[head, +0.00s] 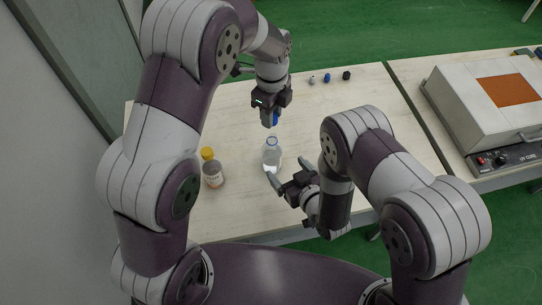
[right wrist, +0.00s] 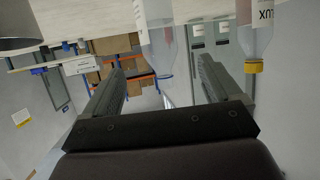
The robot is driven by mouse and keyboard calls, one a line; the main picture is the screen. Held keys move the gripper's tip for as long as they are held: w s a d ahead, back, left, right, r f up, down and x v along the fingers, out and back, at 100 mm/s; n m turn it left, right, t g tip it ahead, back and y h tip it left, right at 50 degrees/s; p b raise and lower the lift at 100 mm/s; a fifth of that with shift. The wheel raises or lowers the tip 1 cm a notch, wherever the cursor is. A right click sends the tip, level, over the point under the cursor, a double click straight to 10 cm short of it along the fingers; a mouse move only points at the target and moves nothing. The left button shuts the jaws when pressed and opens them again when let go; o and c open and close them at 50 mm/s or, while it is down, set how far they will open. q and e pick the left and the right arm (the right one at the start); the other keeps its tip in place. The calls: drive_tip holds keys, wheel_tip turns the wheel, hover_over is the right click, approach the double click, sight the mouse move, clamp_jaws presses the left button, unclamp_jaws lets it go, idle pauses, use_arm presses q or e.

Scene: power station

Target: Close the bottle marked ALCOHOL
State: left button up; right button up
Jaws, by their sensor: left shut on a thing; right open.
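A clear bottle (head: 271,157) with an open neck and no cap stands upright on the table; no ALCOHOL marking is readable on it. My left gripper (head: 270,119) is above and slightly behind it, shut on a small blue cap (head: 275,119), mostly hidden by the fingers. My right gripper (head: 286,175) is open, low at the bottle's near right side. In the right wrist view, which looks upside down, the clear bottle (right wrist: 161,45) appears beyond and between the open fingers (right wrist: 162,85). I cannot tell whether they touch it.
A bottle with a yellow cap (head: 207,153) stands to the left of the clear one; it also shows in the right wrist view (right wrist: 258,45). Grey (head: 311,80), blue (head: 327,77) and black (head: 346,75) caps lie at the table's back. A UV curing box (head: 490,105) stands right.

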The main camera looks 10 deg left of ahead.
sight(271, 150)
use_arm(q)
drive_tip(key=shift+d, duration=0.1)
use_arm(e)
drive_tip(key=x, duration=1.1)
drive_tip(key=shift+w+f, duration=0.25)
drive_tip(key=c, duration=1.5)
use_arm(q)
drive_tip(key=shift+f, duration=2.5)
drive_tip(key=shift+f, duration=0.1)
drive_tip(key=shift+f, duration=0.8)
drive_tip(key=shift+f, duration=0.5)
